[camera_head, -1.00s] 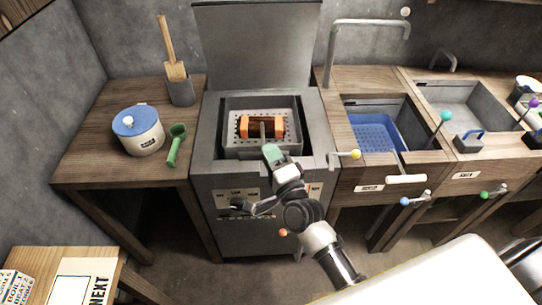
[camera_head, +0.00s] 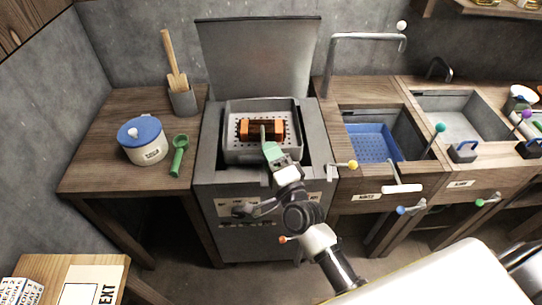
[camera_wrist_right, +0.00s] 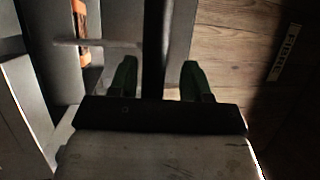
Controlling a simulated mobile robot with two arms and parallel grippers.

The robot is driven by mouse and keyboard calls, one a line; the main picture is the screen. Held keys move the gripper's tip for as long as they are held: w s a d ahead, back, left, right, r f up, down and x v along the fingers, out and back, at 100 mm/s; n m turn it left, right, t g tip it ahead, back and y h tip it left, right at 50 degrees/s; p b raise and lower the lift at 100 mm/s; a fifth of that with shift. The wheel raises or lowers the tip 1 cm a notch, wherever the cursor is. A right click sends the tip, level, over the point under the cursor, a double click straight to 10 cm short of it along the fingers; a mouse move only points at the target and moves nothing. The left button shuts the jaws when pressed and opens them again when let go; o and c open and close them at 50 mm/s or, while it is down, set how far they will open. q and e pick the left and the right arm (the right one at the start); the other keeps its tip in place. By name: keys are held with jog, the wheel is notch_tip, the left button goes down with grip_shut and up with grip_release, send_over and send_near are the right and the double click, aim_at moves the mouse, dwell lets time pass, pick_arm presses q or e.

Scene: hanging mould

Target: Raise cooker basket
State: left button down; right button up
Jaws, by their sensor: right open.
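The cooker basket (camera_head: 231,150) is a grey perforated tray in the well of the grey cooker (camera_head: 209,160). Its rim stands close to the cooker's top. It holds an orange block with a dark middle (camera_head: 262,130). My right gripper (camera_head: 269,150) is over the cooker's front edge, its green fingertip close to the basket's front. In the right wrist view my gripper (camera_wrist_right: 155,80) has its two green fingers apart. A dark bar shows between them, and I cannot tell whether they touch it. The orange block (camera_wrist_right: 82,45) shows at upper left there. My left gripper is out of view.
The cooker lid (camera_head: 258,60) stands open behind. A yellow-knobbed lever (camera_head: 352,164) is at the right. A white pot with a blue lid (camera_head: 142,140) and a green scoop (camera_head: 180,153) are on the left counter. A blue bin (camera_head: 370,142) sits in the right counter.

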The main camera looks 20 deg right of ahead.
jog(key=shift+f, duration=0.1)
jog(key=shift+s+f, duration=0.1)
jog(key=shift+s, duration=0.15)
jog(key=b+v, duration=0.2)
jog(key=v, duration=0.8)
jog(key=shift+s+b, duration=0.15)
jog(key=shift+b, duration=0.15)
jog(key=s+f+n+g, duration=0.3)
jog(key=f, duration=0.8)
jog(key=s+f+n+g, duration=0.2)
jog(key=f+n+g, duration=0.2)
jog(key=f, duration=0.8)
jog(key=s+f+n+g, duration=0.3)
jog(key=f, duration=0.8)
jog(key=s+d+f+n+g+h, duration=0.1)
jog(key=s+d+f+n+g, duration=0.2)
jog(key=s+f, duration=0.5)
jog(key=s+d+f+n+g+h, duration=0.1)
jog(key=s+d+f+n+g, duration=0.2)
jog(key=s+f, duration=0.6)
jog(key=s+n+g, duration=0.2)
jog(key=s+g, duration=0.1)
jog(key=s, duration=0.5)
